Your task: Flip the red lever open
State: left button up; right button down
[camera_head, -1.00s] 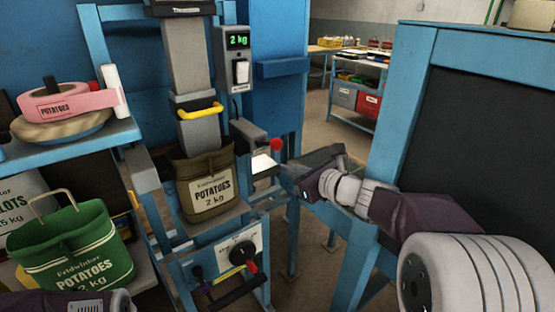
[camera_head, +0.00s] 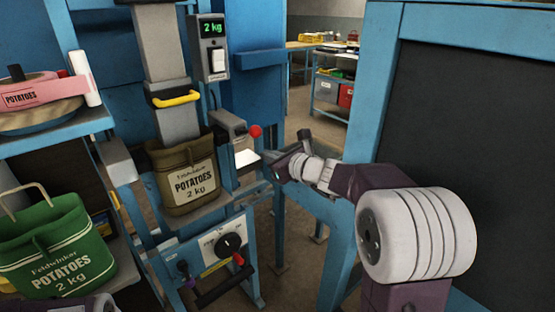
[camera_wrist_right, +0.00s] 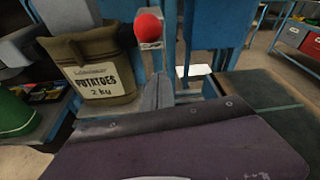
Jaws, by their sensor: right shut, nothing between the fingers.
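A red ball knob (camera_head: 255,131) sits on a short lever at the side of a grey box, right of the filling spout; it shows close up in the right wrist view (camera_wrist_right: 148,28). My right gripper (camera_head: 268,165) is just below and right of this knob, apart from it. Its fingers (camera_wrist_right: 157,92) are shut and empty, pointing toward the machine. A second red knob (camera_head: 238,259) is on the lower panel beside a black dial (camera_head: 230,243). My left gripper is out of view; only a bit of my left arm shows at the bottom left.
A brown potato sack (camera_head: 187,178) stands under the spout (camera_head: 178,118) with its yellow handle. A scale display (camera_head: 211,29) reads 2 kg. A green potato bag (camera_head: 55,245) is at the left. A blue-framed dark panel (camera_head: 480,120) stands close to my right arm.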

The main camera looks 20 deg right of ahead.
aim_at(248, 130)
jog(key=w+r+p, duration=0.1)
jog(key=w+a+r+p, duration=0.1)
jog(key=r, duration=0.1)
jog(key=shift+w+a+r, duration=0.1)
jog(key=shift+a+r, duration=0.05)
jog(key=shift+a, duration=0.05)
dwell(0.3)
